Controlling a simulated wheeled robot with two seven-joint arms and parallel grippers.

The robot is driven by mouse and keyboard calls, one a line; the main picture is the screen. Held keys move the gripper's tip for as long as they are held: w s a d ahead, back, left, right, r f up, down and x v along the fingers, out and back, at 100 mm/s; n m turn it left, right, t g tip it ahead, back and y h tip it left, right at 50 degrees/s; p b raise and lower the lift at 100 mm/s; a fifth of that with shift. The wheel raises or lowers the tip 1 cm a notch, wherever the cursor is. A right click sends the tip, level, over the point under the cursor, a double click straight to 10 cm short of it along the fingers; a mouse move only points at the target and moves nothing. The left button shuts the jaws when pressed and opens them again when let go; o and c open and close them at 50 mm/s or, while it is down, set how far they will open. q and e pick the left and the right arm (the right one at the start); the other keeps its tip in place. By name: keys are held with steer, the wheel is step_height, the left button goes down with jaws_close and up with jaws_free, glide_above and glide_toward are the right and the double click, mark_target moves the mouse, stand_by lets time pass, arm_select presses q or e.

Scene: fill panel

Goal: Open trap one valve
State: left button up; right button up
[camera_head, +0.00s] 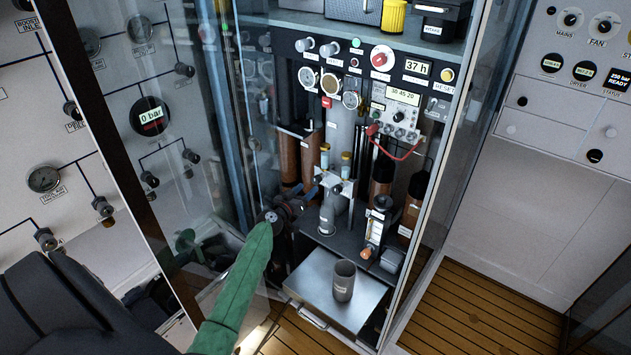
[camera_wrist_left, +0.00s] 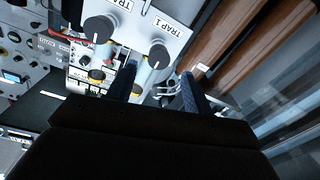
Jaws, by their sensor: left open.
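The trap one valve is a grey round knob (camera_wrist_left: 158,54) below a white "TRAP 1" label (camera_wrist_left: 160,24) in the left wrist view. A white line marks the knob. A similar knob (camera_wrist_left: 98,30) sits to its left under another, partly cut-off "TRAP" label. My left gripper (camera_wrist_left: 160,78) is open, its two blue fingertips just below the trap one knob and to either side of it. Contact cannot be told. In the head view, my left gripper (camera_head: 308,194) is inside the cabinet, left of the small white valve block (camera_head: 338,184). My right gripper is out of view.
Glass panels and frame posts flank the cabinet opening. Brown columns (camera_head: 382,170) stand behind the valve block. A grey cup (camera_head: 344,280) stands on a pulled-out metal tray (camera_head: 316,272) below. A red cable (camera_head: 400,155) hangs at the right.

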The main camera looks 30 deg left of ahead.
mark_target(315, 182)
arm_select(q)
steer(key=w+p, duration=0.1)
steer(key=w, duration=0.3)
steer(key=shift+w+d+r+p, duration=0.1)
steer(key=shift+w+r+p, duration=0.05)
steer(key=shift+w+p, duration=0.15)
steer(key=shift+w, duration=1)
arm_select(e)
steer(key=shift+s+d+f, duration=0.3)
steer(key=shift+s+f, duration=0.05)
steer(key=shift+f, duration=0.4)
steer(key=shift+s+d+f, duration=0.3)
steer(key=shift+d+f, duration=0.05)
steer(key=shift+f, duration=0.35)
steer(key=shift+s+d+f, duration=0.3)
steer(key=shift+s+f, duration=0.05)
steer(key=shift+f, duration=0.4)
arm_select(q)
steer(key=c, duration=1)
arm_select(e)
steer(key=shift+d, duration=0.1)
